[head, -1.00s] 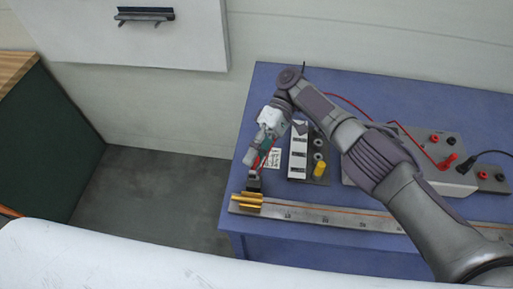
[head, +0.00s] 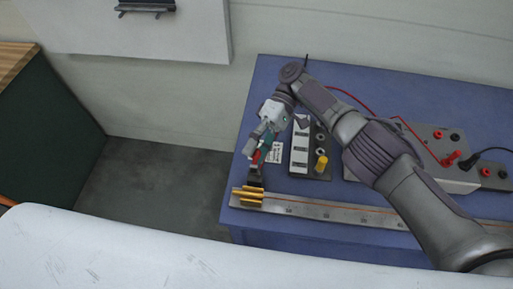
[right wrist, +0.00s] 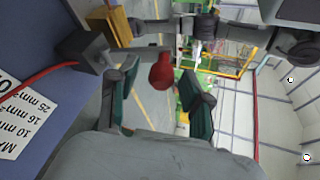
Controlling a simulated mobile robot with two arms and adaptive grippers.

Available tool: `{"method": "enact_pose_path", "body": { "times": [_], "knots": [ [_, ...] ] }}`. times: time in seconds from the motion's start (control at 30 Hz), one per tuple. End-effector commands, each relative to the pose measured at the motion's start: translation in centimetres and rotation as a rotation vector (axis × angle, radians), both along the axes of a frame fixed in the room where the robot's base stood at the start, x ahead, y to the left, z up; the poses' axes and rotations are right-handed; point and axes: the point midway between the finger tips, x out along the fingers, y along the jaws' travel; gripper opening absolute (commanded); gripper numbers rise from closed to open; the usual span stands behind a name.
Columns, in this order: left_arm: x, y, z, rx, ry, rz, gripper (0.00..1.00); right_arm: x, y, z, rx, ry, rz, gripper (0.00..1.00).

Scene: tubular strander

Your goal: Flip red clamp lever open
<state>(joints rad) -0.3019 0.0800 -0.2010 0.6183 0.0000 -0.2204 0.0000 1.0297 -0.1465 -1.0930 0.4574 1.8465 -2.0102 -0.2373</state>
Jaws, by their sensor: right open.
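The red clamp lever (head: 256,155) stands up from a dark clamp block (head: 255,178) at the left end of the metal ruler bar. In the right wrist view its rounded red end (right wrist: 162,75) shows between my open fingers, and the dark block (right wrist: 85,48) is at the upper left. My right gripper (right wrist: 157,98) is open, with one dark-green finger on each side of the red end. Contact with either finger cannot be told. In the head view my right gripper (head: 261,149) is beside the lever and partly covers it. My left gripper is out of view.
Brass pieces (head: 248,194) sit at the bar's left end. The ruler bar (head: 330,212) runs along the blue table's (head: 242,222) front. Open floor lies left.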

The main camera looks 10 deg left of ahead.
Motion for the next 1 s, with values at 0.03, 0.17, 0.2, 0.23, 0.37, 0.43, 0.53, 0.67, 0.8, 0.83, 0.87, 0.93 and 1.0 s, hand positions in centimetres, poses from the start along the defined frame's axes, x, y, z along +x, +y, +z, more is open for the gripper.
{"method": "enact_pose_path", "body": {
  "times": [0.03,0.17,0.2,0.23,0.37,0.43,0.53,0.67,0.8,0.83,0.87,0.93,1.0],
  "knots": [
    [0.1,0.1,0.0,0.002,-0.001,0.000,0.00,0.0,0.0,0.0,0.000,0.000,0.000,0.49],
    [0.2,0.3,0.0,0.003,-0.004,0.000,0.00,0.0,0.0,0.3,0.001,0.000,0.000,0.49],
    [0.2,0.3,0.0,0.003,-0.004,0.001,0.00,0.1,0.0,0.7,0.001,-0.002,0.000,0.49],
    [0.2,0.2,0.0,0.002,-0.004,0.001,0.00,0.1,0.0,1.0,0.002,-0.002,0.000,0.49],
    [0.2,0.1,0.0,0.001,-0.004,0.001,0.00,0.1,-0.1,2.8,0.004,-0.004,0.001,0.49],
    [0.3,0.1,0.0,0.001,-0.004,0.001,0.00,0.1,0.0,4.6,0.008,-0.004,0.003,0.49],
    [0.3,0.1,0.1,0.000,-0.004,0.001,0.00,0.2,0.1,6.8,0.010,-0.006,0.004,0.49],
    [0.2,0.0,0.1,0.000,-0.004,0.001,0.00,0.1,0.0,8.7,0.004,-0.004,0.003,0.49],
    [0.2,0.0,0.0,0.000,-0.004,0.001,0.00,0.1,0.0,9.8,0.003,-0.001,0.001,0.49],
    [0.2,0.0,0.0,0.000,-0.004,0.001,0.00,0.1,0.0,9.9,0.001,0.000,0.002,0.49],
    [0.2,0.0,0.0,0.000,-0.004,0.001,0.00,0.1,0.0,10.0,0.001,0.000,0.002,0.49],
    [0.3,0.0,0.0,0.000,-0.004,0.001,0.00,0.1,0.0,10.1,0.001,0.000,0.000,0.49],
    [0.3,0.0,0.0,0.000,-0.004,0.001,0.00,0.1,0.0,10.1,0.001,0.000,0.000,0.49]
  ]
}}
